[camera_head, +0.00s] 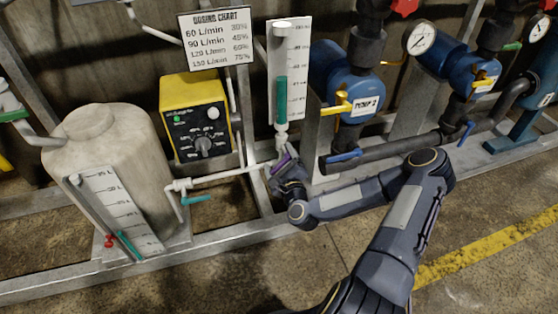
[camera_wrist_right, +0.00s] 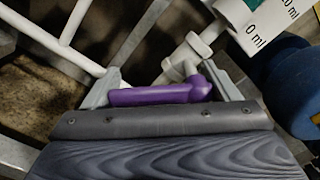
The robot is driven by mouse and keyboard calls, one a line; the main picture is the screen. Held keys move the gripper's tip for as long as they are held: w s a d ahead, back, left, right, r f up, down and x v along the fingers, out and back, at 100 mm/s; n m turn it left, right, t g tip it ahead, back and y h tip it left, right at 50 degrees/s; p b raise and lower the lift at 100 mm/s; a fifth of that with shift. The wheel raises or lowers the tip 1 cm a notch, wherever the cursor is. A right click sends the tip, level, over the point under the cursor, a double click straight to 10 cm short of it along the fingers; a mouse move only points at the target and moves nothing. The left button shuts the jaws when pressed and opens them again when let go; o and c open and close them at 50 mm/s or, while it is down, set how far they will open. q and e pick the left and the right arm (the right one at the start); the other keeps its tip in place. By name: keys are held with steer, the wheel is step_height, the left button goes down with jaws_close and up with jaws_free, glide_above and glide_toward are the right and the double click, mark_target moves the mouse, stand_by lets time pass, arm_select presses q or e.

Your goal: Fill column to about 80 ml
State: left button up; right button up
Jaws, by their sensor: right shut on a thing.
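The calibration column (camera_head: 281,100) is a clear tube on a white scale plate, with green liquid in its lower half. I cannot read the exact level. The foot of its scale shows the 0 ml mark (camera_wrist_right: 252,28) in the right wrist view. My right gripper (camera_head: 281,160) is at the pipe just below the column. It is shut on a purple valve handle (camera_wrist_right: 160,94), which lies roughly level between the fingers in the right wrist view. The handle is mostly hidden by the gripper in the head view. My left gripper is not in view.
A yellow dosing pump (camera_head: 195,115) and a white dosing chart (camera_head: 215,38) are to the left. A pale tank (camera_head: 115,150) with its own scale stands further left. A blue pump (camera_head: 350,85) with yellow and blue valve handles is close on the right.

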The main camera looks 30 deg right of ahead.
mark_target(282, 166)
stand_by(0.3)
steer(key=o, duration=1.3)
steer(key=shift+p+v, duration=0.65)
steer(key=shift+v, duration=3.25)
